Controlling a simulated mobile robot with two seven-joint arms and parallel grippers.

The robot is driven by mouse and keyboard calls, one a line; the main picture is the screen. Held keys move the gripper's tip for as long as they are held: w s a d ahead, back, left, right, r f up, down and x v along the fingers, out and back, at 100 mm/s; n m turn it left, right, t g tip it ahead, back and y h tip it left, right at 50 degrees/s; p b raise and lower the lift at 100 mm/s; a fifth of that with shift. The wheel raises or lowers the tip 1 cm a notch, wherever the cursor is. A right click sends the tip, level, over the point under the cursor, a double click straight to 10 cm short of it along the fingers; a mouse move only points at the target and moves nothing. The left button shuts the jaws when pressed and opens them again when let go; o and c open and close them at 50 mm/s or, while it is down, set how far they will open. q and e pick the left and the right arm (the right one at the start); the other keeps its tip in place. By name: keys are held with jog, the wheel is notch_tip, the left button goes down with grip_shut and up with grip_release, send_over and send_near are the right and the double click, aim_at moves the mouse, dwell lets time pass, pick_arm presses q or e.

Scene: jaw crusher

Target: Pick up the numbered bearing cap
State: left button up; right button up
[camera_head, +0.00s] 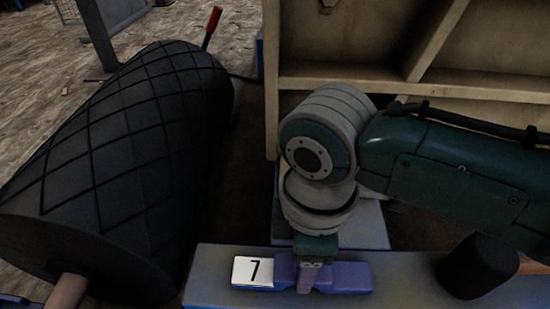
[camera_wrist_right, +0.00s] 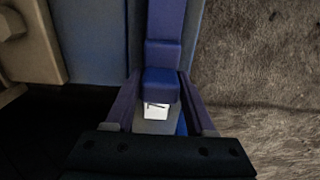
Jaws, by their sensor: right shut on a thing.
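The bearing cap (camera_head: 344,277) is a blue-purple block on a long grey beam at the bottom of the head view. A white plate with a black 7 (camera_head: 252,272) sits at its left end. My right gripper (camera_head: 309,281) points down over the cap's middle and is shut on it. In the right wrist view the blue cap (camera_wrist_right: 160,86) lies between the two fingers, with part of the white plate (camera_wrist_right: 156,110) below it. I cannot tell whether the cap is clear of the beam. My left gripper is not in view.
A large dark roller with a diamond pattern (camera_head: 130,140) lies left of the beam (camera_head: 215,291). A beige ribbed frame (camera_head: 345,50) stands behind my right arm. A black rounded knob (camera_head: 477,266) is on the right of the beam. Brown ground (camera_head: 40,60) shows at the upper left.

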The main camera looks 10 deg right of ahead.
grip_shut()
dwell(0.4)
jog(key=shift+r, duration=0.1)
